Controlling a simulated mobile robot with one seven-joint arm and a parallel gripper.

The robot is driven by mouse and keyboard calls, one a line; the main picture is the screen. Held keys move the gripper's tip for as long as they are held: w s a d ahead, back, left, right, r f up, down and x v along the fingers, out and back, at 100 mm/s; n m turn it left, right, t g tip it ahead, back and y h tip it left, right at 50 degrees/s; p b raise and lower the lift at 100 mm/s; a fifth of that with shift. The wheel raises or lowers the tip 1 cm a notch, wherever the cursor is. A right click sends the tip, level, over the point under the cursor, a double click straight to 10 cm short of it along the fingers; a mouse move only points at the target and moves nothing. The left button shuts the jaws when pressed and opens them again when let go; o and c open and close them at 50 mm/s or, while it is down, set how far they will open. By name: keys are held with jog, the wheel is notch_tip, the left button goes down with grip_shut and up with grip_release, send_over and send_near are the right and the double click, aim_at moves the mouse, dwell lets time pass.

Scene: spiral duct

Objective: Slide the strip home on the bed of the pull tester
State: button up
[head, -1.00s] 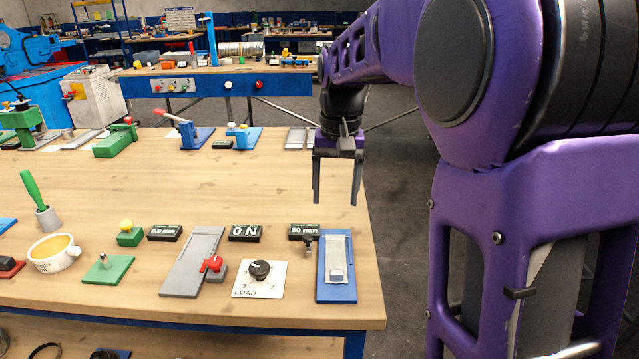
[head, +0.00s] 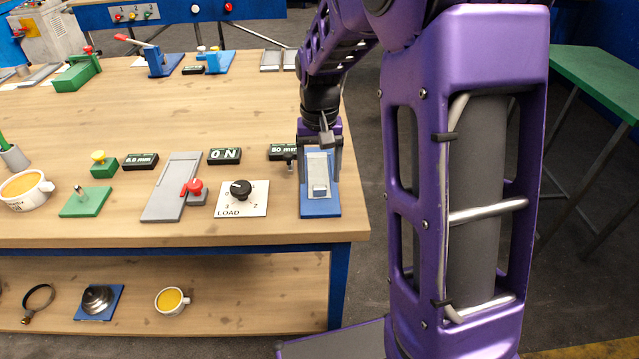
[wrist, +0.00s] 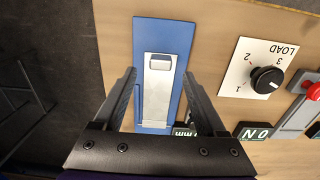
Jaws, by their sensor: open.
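A pale metal strip (head: 317,168) lies lengthwise on a blue bed (head: 320,209) near the bench's front right corner. A small raised block (head: 319,191) sits at its near end. In the wrist view the strip (wrist: 157,100) runs up the middle of the blue bed (wrist: 150,30), with the block (wrist: 160,62) at its upper end. My gripper (head: 319,163) is open over the bed, pointing down. Its fingers (wrist: 159,75) appear on either side of the strip, with nothing held. I cannot tell their exact height above the bed.
A mm readout (head: 283,152) stands left of the bed's far end. A LOAD dial (head: 242,198), a 0 N readout (head: 224,156) and a grey plate with a red knob (head: 172,190) lie further left. The bench's right edge is close by; clear wood lies behind.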

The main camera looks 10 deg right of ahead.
aim_at(321, 212)
jog(key=shift+f, duration=1.45)
grip_shut()
jog(key=c, duration=0.7)
grip_release()
grip_shut()
jog(key=shift+s+a+r+b, duration=0.15)
jog(key=shift+s+a, duration=0.15)
jog(key=shift+s, duration=1.05)
jog(key=shift+s+a+b, duration=0.15)
jog(key=shift+s+a, duration=0.1)
jog(key=shift+s, duration=1.1)
notch_tip(321, 212, up, 7)
jog(key=p, duration=0.5)
jog(key=shift+p, duration=0.4)
jog(key=shift+a, duration=0.1)
